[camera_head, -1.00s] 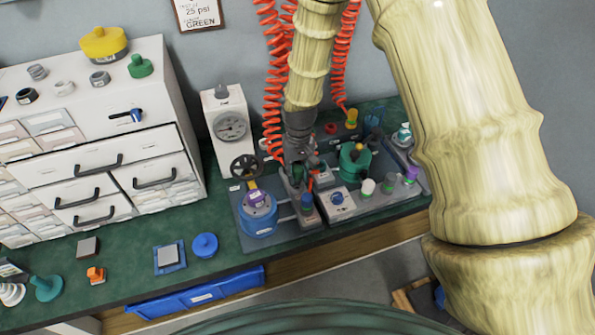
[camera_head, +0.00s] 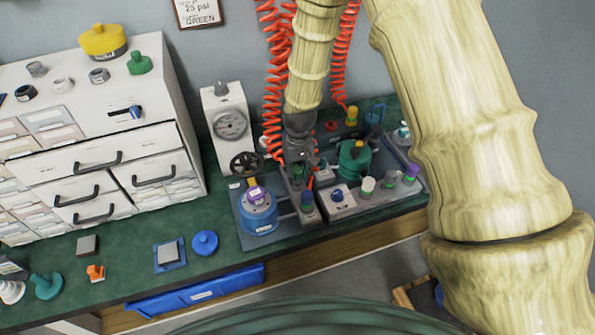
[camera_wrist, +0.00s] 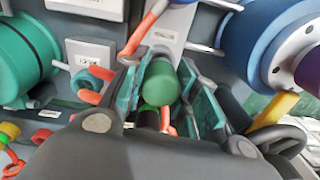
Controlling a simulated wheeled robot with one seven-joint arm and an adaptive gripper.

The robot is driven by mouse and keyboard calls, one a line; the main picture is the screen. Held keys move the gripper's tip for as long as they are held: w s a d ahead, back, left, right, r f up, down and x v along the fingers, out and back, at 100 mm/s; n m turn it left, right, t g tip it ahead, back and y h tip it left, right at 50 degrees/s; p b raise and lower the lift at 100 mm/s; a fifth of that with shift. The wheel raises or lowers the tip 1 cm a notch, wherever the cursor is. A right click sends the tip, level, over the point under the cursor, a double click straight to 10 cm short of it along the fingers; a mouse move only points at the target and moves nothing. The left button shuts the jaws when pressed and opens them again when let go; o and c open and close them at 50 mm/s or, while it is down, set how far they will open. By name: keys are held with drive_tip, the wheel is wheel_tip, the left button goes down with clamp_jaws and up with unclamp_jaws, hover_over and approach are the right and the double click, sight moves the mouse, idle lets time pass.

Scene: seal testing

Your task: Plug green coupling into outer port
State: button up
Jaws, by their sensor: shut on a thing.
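My gripper (camera_head: 301,160) is above the grey valve block between the blue vessel and the green vessel. In the wrist view its teal-padded fingers (camera_wrist: 168,92) are shut on the green coupling (camera_wrist: 160,84), a short green cylinder. In the head view my gripper mostly hides the coupling. A pale upright block (camera_wrist: 160,35) lies just beyond the coupling in the wrist view. I cannot tell which opening is the outer port, or whether the coupling touches it.
The blue vessel (camera_head: 258,222) stands left of the gripper and the green vessel (camera_head: 352,166) right of it. Red coiled hoses (camera_head: 276,75) hang behind. A gauge box (camera_head: 228,125) and handwheel (camera_head: 246,164) stand at back left.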

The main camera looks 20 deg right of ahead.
drive_tip(key=shift+f, duration=0.65)
drive_tip(key=o, duration=1.2)
drive_tip(key=shift+c, duration=0.2)
drive_tip(key=shift+r, duration=0.1)
wheel_tip(320, 180, up, 12)
drive_tip(key=shift+d+f, duration=0.1)
drive_tip(key=shift+d, duration=0.05)
drive_tip(key=shift+s, duration=0.15)
